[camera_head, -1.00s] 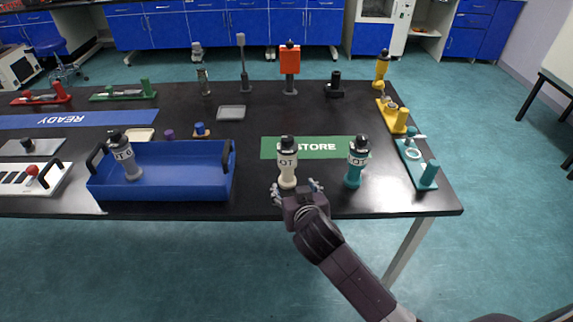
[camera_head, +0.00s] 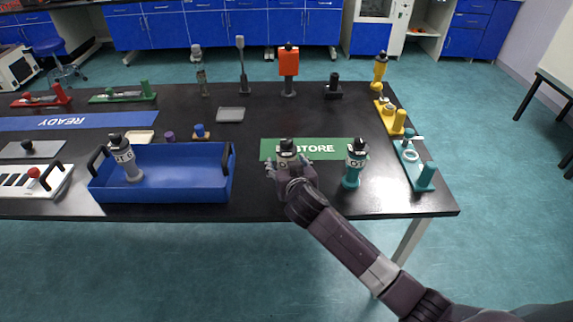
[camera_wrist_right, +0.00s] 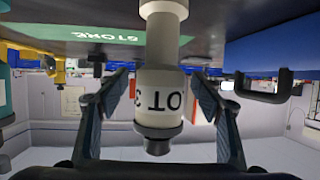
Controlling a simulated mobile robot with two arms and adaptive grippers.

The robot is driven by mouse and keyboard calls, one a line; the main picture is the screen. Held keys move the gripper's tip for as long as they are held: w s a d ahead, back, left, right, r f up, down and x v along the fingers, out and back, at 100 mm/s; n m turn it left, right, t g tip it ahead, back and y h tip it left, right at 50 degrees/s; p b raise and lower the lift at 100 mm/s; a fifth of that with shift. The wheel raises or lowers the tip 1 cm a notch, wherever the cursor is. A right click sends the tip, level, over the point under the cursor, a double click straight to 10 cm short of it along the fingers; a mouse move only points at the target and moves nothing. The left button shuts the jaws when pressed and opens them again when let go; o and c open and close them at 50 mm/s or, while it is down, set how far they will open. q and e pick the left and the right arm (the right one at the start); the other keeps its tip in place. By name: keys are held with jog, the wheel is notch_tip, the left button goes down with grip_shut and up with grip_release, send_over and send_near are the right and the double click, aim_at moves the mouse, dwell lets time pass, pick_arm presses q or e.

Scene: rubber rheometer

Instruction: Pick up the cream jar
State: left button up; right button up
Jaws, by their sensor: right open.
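The cream jar (camera_head: 287,147) stands upright on the black table at the front edge of the green STORE mat. In the head view its black cap shows and its lower body is hidden behind my right gripper. My right gripper (camera_head: 289,168) is open, with its fingers reaching to either side of the jar. In the right wrist view the cream jar (camera_wrist_right: 160,90) appears upside down between the two open fingers of the right gripper (camera_wrist_right: 160,105), with a visible gap on each side. My left gripper is not in view.
A teal jar (camera_head: 354,165) stands close to the right of the cream jar. A blue tray (camera_head: 190,185) with a grey jar (camera_head: 127,160) in it lies to the left. A teal fixture (camera_head: 415,165) sits at the right table edge. The STORE mat (camera_head: 330,148) is otherwise mostly clear.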

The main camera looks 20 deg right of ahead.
jog(key=c, duration=1.2)
jog(key=shift+c, duration=0.9)
jog(key=shift+w+r, duration=0.1)
